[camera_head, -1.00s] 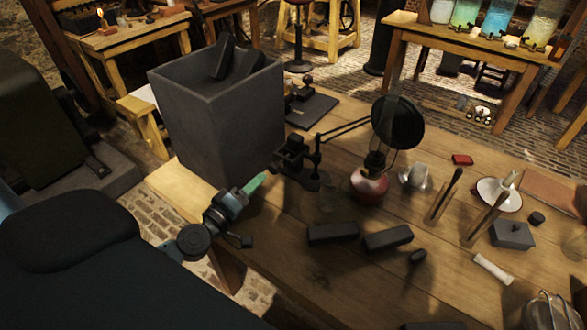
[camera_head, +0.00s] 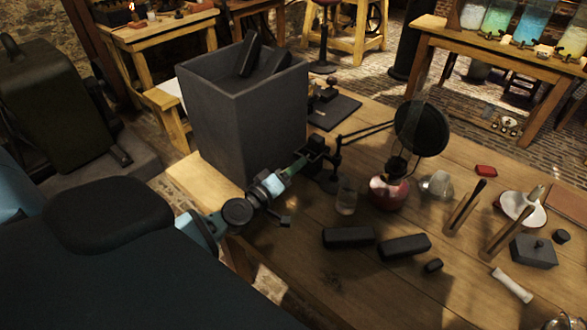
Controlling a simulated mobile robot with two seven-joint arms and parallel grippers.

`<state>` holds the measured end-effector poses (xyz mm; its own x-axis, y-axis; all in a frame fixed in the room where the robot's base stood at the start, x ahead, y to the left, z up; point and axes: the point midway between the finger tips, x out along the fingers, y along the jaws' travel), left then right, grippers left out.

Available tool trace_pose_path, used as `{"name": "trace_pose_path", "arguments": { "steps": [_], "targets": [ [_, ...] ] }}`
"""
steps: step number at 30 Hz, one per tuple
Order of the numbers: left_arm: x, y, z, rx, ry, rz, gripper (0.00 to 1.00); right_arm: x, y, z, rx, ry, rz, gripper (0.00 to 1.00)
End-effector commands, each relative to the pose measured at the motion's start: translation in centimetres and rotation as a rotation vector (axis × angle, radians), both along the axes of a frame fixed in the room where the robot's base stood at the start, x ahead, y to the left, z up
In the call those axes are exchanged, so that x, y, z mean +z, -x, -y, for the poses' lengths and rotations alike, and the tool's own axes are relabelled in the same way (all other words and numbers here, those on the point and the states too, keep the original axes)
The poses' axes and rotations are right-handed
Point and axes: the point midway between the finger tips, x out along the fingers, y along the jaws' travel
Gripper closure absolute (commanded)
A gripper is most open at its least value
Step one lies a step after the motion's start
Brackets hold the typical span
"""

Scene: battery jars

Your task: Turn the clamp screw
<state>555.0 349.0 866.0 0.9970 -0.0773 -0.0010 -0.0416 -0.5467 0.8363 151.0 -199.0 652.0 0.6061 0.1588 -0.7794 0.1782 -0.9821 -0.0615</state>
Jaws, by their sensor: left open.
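The small black clamp (camera_head: 316,148) stands at the table's left part, beside the big grey box. A thin black stand (camera_head: 336,160) rises just to its right. I cannot make out the clamp screw clearly; it is small and dark. My left gripper (camera_head: 299,164) reaches in from the lower left, with its fingertips at the clamp's near side. It is open. At this size I cannot tell whether the fingers touch the clamp or go around its screw. My right gripper is not in view.
The tall grey box (camera_head: 245,125) with dark slabs in it stands close to my left gripper. A glass (camera_head: 346,198) and a red oil lamp (camera_head: 389,192) with a round dark disc stand to the right. Two dark blocks (camera_head: 348,237) (camera_head: 404,247) lie in front.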

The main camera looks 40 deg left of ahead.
Motion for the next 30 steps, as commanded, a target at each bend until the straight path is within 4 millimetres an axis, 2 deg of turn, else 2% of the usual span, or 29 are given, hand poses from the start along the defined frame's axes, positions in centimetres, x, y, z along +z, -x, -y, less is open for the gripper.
{"name": "trace_pose_path", "arguments": {
  "steps": [12, 22, 26, 30],
  "targets": [
    [0.0, -0.6, 0.1, -0.001, 0.0, -0.001, 0.48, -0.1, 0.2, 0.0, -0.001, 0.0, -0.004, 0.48],
    [0.0, -0.6, 0.1, -0.001, 0.0, 0.0, 0.92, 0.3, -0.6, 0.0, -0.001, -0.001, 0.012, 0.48],
    [0.1, -0.6, 0.1, -0.001, 0.015, 0.0, 0.92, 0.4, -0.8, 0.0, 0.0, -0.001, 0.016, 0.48],
    [0.1, -0.6, 0.1, 0.0, 0.101, -0.006, 0.92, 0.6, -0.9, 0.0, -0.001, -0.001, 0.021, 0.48]
  ]
}}
